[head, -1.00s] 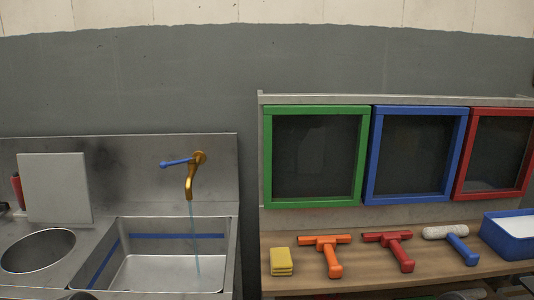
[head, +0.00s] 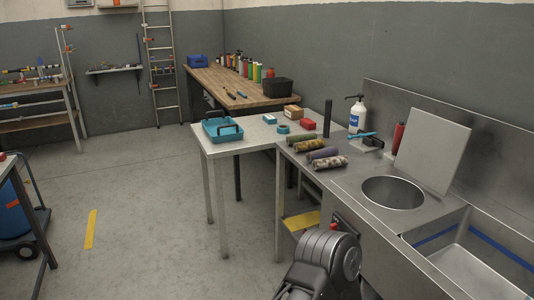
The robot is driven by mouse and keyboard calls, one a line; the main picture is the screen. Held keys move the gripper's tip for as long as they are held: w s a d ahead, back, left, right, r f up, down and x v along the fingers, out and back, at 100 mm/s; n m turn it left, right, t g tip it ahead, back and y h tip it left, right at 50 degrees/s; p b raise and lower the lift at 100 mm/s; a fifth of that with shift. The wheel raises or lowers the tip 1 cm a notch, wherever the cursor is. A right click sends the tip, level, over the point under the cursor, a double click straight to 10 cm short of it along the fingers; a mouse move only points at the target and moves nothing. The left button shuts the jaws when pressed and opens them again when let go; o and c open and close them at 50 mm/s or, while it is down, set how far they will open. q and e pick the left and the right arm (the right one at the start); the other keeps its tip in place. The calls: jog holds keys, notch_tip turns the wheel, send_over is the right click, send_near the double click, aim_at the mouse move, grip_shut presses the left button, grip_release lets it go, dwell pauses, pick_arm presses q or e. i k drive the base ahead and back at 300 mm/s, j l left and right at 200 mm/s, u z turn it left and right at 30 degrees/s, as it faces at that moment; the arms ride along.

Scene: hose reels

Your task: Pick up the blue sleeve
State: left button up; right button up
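Several rolled, sleeve-like cylinders lie side by side on the near left end of the steel counter (head: 352,190) in the head view. One is olive green (head: 300,138), one is a brownish mottled roll (head: 308,145), one is bluish purple (head: 322,153), and the nearest is patterned in pale and dark (head: 330,162). The bluish purple one is the closest match to a blue sleeve; its exact colour is hard to tell. A dark jointed part of my own arm shows at the bottom centre, well short of the rolls. Neither gripper's fingers are in view.
A round basin (head: 392,192), a leaning steel board (head: 433,155), a soap bottle (head: 357,115) and a dark upright post (head: 327,118) are near the rolls. A white table (head: 225,147) with a teal tray (head: 222,130) adjoins the counter.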

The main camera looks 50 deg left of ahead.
aim_at(328, 152)
jog(key=u, duration=1.4)
